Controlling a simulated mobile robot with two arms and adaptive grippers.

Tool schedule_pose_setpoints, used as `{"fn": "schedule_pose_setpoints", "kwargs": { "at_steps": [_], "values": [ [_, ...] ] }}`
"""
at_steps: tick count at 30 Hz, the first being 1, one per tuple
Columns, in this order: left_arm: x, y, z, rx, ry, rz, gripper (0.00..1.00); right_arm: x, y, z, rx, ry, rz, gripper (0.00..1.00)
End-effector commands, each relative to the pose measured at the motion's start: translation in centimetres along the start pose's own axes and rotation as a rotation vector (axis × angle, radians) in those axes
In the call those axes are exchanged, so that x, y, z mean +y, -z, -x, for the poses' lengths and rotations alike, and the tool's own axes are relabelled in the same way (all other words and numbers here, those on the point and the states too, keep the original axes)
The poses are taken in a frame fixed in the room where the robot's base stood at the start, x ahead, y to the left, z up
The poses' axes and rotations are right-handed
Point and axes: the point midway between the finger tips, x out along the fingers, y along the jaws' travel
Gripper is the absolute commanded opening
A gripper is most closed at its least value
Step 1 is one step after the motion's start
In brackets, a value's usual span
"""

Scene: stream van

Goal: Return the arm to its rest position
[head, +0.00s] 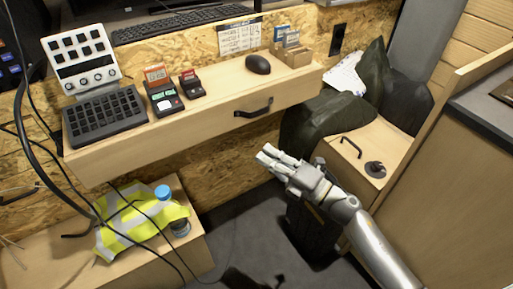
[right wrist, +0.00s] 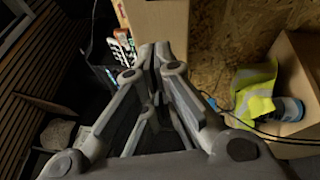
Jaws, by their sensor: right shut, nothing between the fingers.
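My right gripper (head: 266,157) shows in the head view with its arm coming in from the lower right. It is in the air in front of the desk drawer, over the dark floor, touching nothing that I can see. Its fingers are together and empty. In the right wrist view the fingers (right wrist: 157,52) also meet at their tips with nothing between them. My left gripper is in neither view.
A wooden desk with a drawer handle (head: 253,108) holds a keypad (head: 105,118), small devices and a mouse (head: 258,64). A yellow vest (head: 140,228) and a blue-capped bottle (head: 163,193) rest on a low box. A dark seat (head: 312,122) and a wooden cabinet (head: 440,185) stand right.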

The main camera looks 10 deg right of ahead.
Motion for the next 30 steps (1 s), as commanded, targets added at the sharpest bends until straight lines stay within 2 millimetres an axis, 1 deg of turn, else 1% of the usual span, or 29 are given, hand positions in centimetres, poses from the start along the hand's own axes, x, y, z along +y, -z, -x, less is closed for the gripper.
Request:
{"fn": "schedule_pose_setpoints", "kwargs": {
  "at_steps": [3,10,14,16,19,20,21,23,24,26,27,29,30],
  "values": [
    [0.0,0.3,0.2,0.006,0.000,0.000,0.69,0.1,0.0,0.7,0.000,-0.001,0.001,0.00],
    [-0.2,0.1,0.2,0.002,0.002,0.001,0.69,-0.1,-0.3,0.9,-0.023,0.000,-0.020,0.00],
    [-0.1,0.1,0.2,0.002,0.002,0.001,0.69,-1.1,-1.8,1.5,-0.148,0.010,-0.138,0.00],
    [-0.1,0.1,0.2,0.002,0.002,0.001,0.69,-2.4,-3.2,2.4,-0.261,0.027,-0.245,0.00],
    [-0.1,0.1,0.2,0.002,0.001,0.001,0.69,-5.2,-4.9,4.5,-0.449,0.068,-0.429,0.00],
    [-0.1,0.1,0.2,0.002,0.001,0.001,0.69,-6.2,-5.2,5.2,-0.504,0.083,-0.486,0.00],
    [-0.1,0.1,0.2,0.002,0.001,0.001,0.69,-7.6,-5.5,6.3,-0.578,0.106,-0.561,0.00],
    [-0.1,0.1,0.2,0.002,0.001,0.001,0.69,-9.9,-5.6,8.1,-0.686,0.146,-0.673,0.00],
    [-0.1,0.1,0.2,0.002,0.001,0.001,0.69,-11.5,-5.4,9.4,-0.758,0.178,-0.748,0.00],
    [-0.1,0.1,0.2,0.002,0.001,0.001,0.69,-14.0,-4.7,11.5,-0.864,0.230,-0.860,0.00],
    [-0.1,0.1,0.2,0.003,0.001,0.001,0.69,-15.6,-4.0,12.9,-0.932,0.269,-0.933,0.00],
    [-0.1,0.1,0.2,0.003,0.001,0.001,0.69,-18.0,-2.4,15.1,-1.034,0.333,-1.042,0.00],
    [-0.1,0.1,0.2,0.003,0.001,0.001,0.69,-19.4,-1.1,16.6,-1.099,0.379,-1.112,0.00]
  ]
}}
